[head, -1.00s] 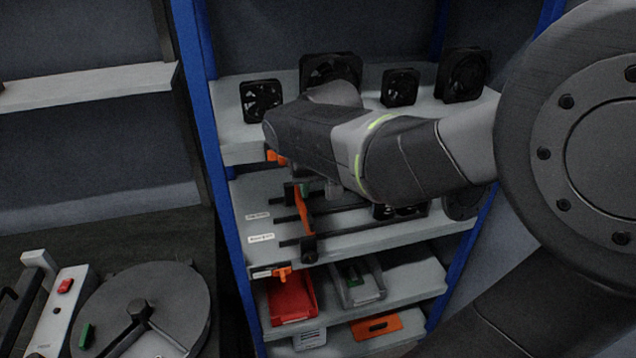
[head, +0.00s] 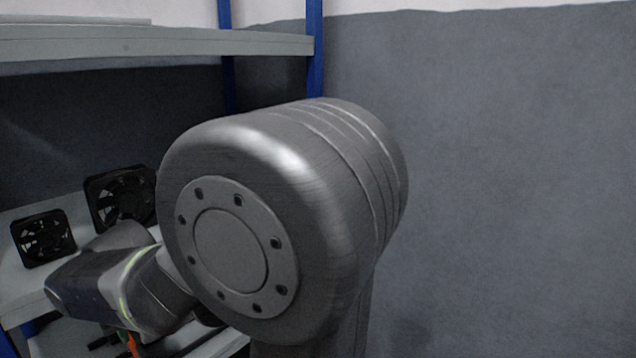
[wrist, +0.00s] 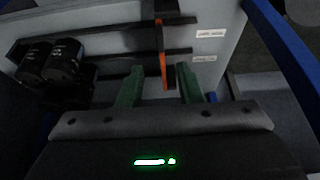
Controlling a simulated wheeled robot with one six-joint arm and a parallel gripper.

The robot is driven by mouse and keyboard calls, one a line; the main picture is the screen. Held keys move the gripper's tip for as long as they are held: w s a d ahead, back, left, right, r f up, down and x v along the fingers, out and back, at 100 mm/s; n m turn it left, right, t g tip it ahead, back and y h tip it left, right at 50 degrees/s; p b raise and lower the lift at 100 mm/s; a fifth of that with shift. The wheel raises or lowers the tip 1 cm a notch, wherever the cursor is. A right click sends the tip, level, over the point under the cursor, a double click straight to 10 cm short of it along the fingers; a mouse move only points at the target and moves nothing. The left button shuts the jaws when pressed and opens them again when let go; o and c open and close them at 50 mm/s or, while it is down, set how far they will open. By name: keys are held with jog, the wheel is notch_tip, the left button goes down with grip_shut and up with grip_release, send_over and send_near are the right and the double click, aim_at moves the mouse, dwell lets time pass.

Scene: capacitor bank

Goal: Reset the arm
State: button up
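My gripper (wrist: 160,85) shows in the wrist view with its two green fingers spread apart. An orange upright bar (wrist: 162,65) stands between the fingertips or just beyond them; I see gaps on both sides and no clear grip on it. In the head view my arm fills the middle and lower left, and its large round joint hides much of the shelf. My gripper is mostly hidden there; a bit of orange and green shows below the arm at the bottom edge.
Black fans (head: 43,238) stand on the shelf (head: 22,292) at the left. The grey wall (head: 510,190) at the right is clear. Black cylinders (wrist: 50,62), dark rails and white labels (wrist: 210,33) show in the wrist view, with a blue post (wrist: 285,45) at right.

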aim_at(144, 351)
jog(key=x, duration=0.9)
jog(key=shift+w+a+f, duration=0.1)
jog(key=shift+w+f, duration=0.15)
jog(key=shift+f, duration=0.05)
jog(key=shift+w, duration=0.1)
